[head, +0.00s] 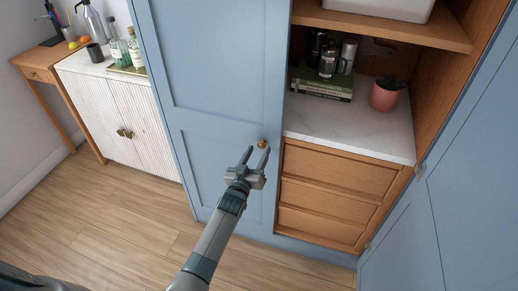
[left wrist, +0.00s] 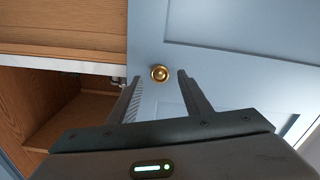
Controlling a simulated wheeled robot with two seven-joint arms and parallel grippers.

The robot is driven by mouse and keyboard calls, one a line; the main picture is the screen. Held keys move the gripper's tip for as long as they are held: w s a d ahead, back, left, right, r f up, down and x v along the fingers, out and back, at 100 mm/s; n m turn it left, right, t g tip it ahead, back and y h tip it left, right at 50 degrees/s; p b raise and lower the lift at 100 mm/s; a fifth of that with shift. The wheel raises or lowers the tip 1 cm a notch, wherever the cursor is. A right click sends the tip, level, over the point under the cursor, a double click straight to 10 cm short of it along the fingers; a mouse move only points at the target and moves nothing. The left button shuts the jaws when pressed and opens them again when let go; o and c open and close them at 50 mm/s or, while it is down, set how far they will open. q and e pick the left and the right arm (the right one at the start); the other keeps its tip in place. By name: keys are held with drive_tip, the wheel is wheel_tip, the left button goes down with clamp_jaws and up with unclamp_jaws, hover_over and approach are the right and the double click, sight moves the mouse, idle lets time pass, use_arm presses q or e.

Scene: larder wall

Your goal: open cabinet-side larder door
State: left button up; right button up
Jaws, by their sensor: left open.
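The blue cabinet-side larder door (head: 215,60) is shut, beside the white cabinet in the head view. Its small round brass knob (head: 262,144) sits near the door's right edge. My left gripper (head: 256,152) is open and empty in front of the door, with its fingertips close to the knob. In the left wrist view, the knob (left wrist: 160,73) shows between the two open fingertips, slightly beyond them. I cannot tell whether any finger touches the door. My right gripper is not in view.
The other blue door (head: 430,225) stands open at the right. Between the doors are wooden drawers (head: 335,180) and a marble counter (head: 350,125) with books (head: 320,82), jars and a potted plant (head: 385,95). The white cabinet (head: 125,115) stands left. The wooden floor (head: 110,230) in front is clear.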

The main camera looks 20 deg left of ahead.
use_arm(q)
drive_tip(key=shift+w, duration=0.9)
drive_tip(key=shift+c, duration=0.2)
clamp_jaws()
drive_tip(key=shift+s, duration=0.2)
